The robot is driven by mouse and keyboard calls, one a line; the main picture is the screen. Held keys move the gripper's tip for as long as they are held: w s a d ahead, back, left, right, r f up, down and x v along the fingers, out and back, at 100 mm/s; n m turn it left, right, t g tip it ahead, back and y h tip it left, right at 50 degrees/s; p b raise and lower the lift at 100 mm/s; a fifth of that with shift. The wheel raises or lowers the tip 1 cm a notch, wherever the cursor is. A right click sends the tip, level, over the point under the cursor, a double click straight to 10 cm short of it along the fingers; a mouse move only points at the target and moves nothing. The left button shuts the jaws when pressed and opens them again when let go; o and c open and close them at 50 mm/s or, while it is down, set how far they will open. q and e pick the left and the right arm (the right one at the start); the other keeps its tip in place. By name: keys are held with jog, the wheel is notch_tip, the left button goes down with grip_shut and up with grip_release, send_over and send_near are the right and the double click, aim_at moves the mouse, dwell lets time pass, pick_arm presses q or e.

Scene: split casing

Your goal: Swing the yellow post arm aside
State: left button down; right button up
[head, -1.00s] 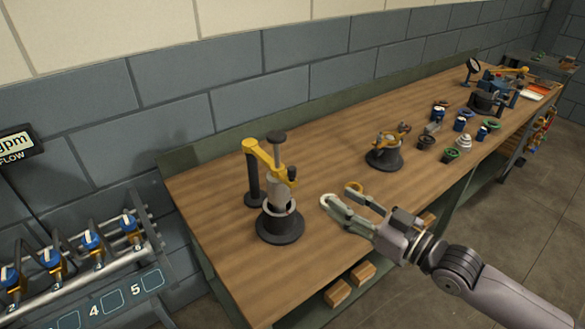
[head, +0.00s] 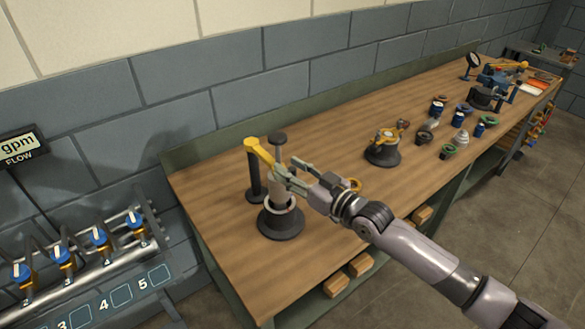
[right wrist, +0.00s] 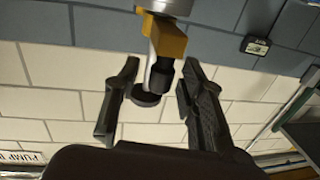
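The yellow post arm (head: 259,152) sits on top of a black post (head: 255,178) on the bench. It reaches right over a grey cylindrical casing (head: 278,191) on a round black base (head: 281,223). My right gripper (head: 286,168) is at the arm's right end and partly hides it and the casing's top. In the right wrist view, the yellow arm (right wrist: 170,42) ends in a black handle (right wrist: 162,74) that shows between my two spread fingers (right wrist: 160,69). Gaps show on both sides, so the gripper looks open. My left gripper is not in view.
A smaller yellow-topped fixture (head: 383,149) stands farther right on the wooden bench (head: 225,235). Several small valve parts lie beyond it. A pipe manifold with blue-handled valves (head: 100,238) is at the left. The bench's left front is clear.

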grip_shut()
dwell(0.4)
dwell(0.4)
